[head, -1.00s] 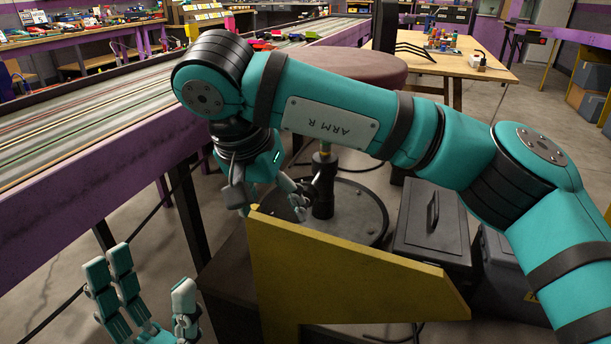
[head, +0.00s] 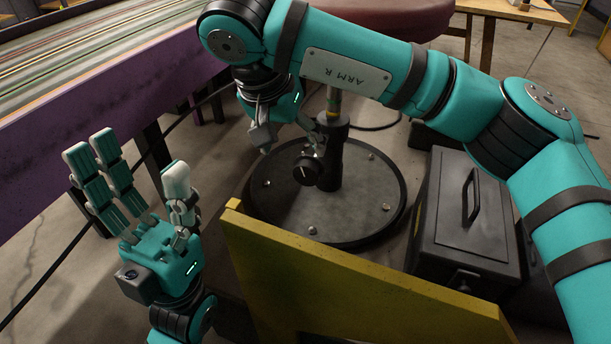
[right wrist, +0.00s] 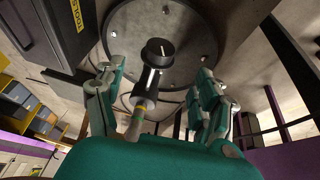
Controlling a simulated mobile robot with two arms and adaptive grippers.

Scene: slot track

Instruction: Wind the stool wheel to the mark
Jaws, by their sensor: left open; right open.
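The stool has a round dark red seat (head: 400,15), a post (head: 334,150) and a round dark base (head: 340,215) on the floor. A small black wheel (head: 306,172) with a white line on its face sits low on the post. In the right wrist view the wheel (right wrist: 160,52) faces the camera, its line slanted. The post (right wrist: 140,105) carries green and yellow bands. My right gripper (head: 285,143) is open just above and beside the wheel, with no clear contact. Its fingers stand apart around the post in its wrist view (right wrist: 155,85). My left gripper (head: 135,165) is open and empty.
A yellow-edged panel (head: 350,265) stands close in front of the base. A dark toolbox (head: 465,225) is right of it. The purple-sided track table (head: 110,125) runs along the left. A wooden table (head: 510,14) is at the back right.

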